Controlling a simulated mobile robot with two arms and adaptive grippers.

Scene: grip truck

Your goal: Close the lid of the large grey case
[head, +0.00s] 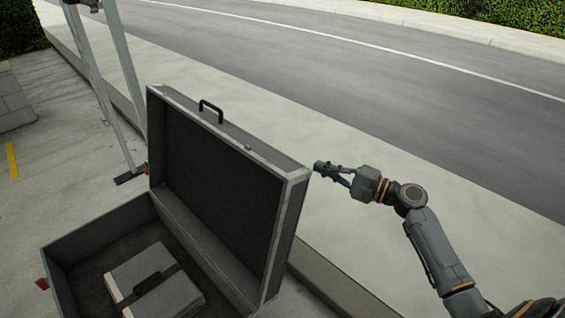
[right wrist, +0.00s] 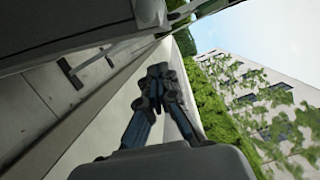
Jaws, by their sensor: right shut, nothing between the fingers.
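The large grey case (head: 97,233) stands open in the head view, lower left. Its lid (head: 222,165) is raised nearly upright, with a black handle (head: 210,110) on its top edge. A smaller grey case (head: 155,285) with a dark handle lies inside the base. My right gripper (head: 319,167) is shut and empty, just right of the lid's near upper corner; it appears close to the lid's outer side, but I cannot tell whether they touch. In the right wrist view, the shut fingers (right wrist: 160,75) show below a dark surface at the upper left. My left gripper is not in view.
A metal stand (head: 122,75) with a dark foot rises behind the case at the left. A kerb (head: 340,285) runs behind the lid. Pale pavement (head: 400,140) and a road lie beyond, both clear.

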